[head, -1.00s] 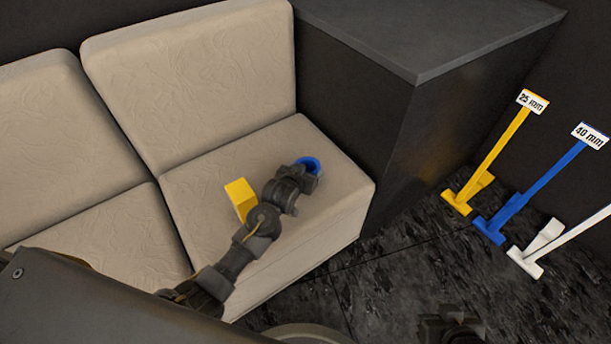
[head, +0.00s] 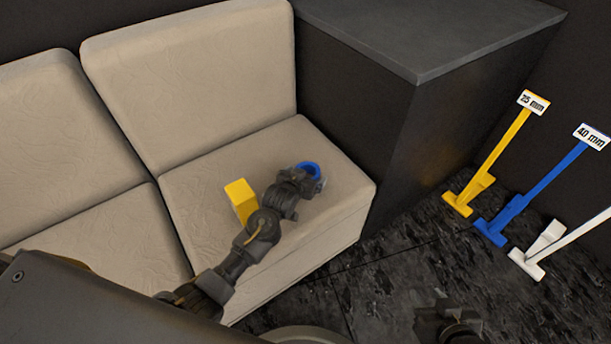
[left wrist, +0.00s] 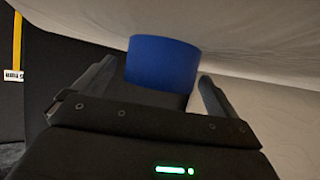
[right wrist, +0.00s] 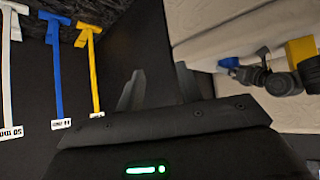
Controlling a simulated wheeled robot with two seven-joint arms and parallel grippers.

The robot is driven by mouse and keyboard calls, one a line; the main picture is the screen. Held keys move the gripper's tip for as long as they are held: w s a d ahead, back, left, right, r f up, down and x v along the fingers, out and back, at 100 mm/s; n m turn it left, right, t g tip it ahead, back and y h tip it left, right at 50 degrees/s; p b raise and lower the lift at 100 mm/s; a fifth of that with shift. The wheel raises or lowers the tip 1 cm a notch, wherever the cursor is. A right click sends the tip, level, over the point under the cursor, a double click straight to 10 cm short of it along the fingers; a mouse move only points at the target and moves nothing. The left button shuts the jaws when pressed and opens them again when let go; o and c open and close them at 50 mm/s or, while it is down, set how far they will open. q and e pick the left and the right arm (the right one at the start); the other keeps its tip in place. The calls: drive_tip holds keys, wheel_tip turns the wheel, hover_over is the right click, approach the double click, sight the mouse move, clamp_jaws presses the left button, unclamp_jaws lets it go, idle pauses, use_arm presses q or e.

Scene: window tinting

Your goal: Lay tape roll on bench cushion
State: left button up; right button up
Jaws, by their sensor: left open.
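The blue tape roll (head: 311,167) is on the seat cushion (head: 340,200) near its right end. In the left wrist view the roll (left wrist: 162,62) stands between the spread fingers of my left gripper (left wrist: 160,85), with a gap visible on each side. The left gripper (head: 312,178) is open at the roll and partly covers it in the head view. My right gripper (right wrist: 160,88) has its fingers apart with nothing between them. It is low at the bottom right of the head view (head: 440,318), over the floor.
A yellow object (head: 240,198) stands on the cushion beside my left arm. A dark cabinet (head: 430,85) adjoins the bench on the right. Yellow (head: 505,140), blue (head: 540,190) and white (head: 545,245) long-handled tools lean at the right. Dark floor (head: 385,290) lies between.

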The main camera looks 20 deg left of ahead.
use_arm(q)
drive_tip(key=shift+r, duration=0.1)
drive_tip(key=shift+s+r, duration=0.15)
drive_tip(key=p+v, duration=0.3)
drive_tip(key=v, duration=0.5)
drive_tip(key=shift+s+r, duration=0.25)
drive_tip(key=shift+v, duration=1.1)
drive_tip(key=shift+s+a, duration=0.1)
drive_tip(key=shift+s, duration=0.3)
use_arm(e)
drive_tip(key=s+d+f+m+g+h, duration=0.1)
drive_tip(key=s+d+f+g+h, duration=0.1)
drive_tip(key=s+d+f+g, duration=0.3)
drive_tip(key=shift+s+f+g, duration=0.35)
drive_tip(key=shift+s+g, duration=0.05)
drive_tip(key=shift+s, duration=0.75)
drive_tip(key=shift+d, duration=0.15)
